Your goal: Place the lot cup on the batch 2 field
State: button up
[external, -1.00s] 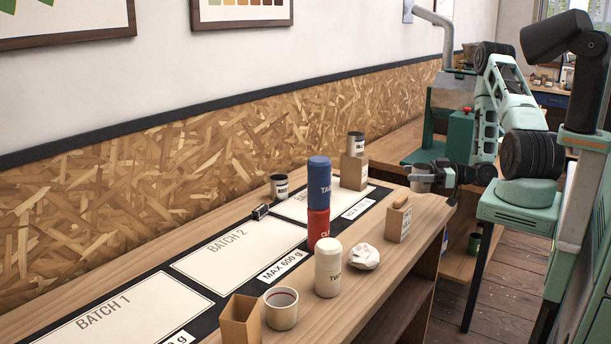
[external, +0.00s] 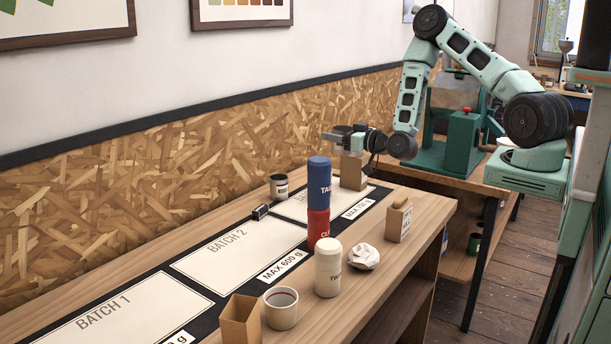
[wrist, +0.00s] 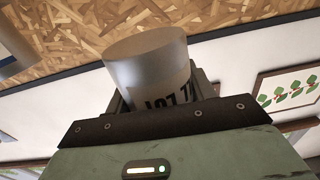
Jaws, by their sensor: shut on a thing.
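The lot cup (wrist: 150,62) is a grey metal cup with a black-lettered label, partly visible as "LOT 7". In the wrist view it sits between my fingers. My gripper (external: 347,137) is shut on it, just above the cardboard block (external: 352,172) at the far end of the bench. In the external view the cup is mostly hidden by the gripper, and I cannot tell whether it still touches the block. The batch 2 field (external: 238,262) is a cream rectangle in the middle of the dark mat, with open surface.
A blue tin (external: 319,180) stacked on a red tin (external: 318,228) stands right of batch 2. A small black device (external: 261,211) sits at its far edge. A dark labelled cup (external: 279,187), cream tin (external: 328,268), crumpled paper (external: 364,257) and open cup (external: 281,308) stand nearby.

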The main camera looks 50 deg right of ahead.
aim_at(334, 149)
jog(key=shift+w+a+r, duration=0.2)
jog(key=shift+a+r, duration=0.05)
jog(key=shift+a, duration=0.1)
jog(key=shift+a+f+h, duration=0.1)
jog(key=shift+f+h, duration=0.1)
jog(key=shift+h, duration=0.1)
notch_tip(334, 149, down, 5)
jog(key=b, duration=0.5)
jog(key=shift+w, duration=0.1)
jog(key=shift+r, duration=0.2)
jog(key=shift+d, duration=0.2)
jog(key=s+d+f+n+g+y+b, duration=0.1)
jog(key=s+d+n+y, duration=0.1)
jog(key=s, duration=0.5)
jog(key=s+d+f+n+g+y+b, duration=0.1)
jog(key=s+d+f+n+y, duration=0.1)
jog(key=s, duration=0.6)
jog(key=s+d+f+n+g+y+b, duration=0.1)
jog(key=s+d+y, duration=0.3)
jog(key=s, duration=0.4)
jog(key=shift+d+f+n+y+b, duration=0.3)
jog(key=shift+f+n+y+b, duration=0.3)
jog(key=shift+y, duration=0.3)
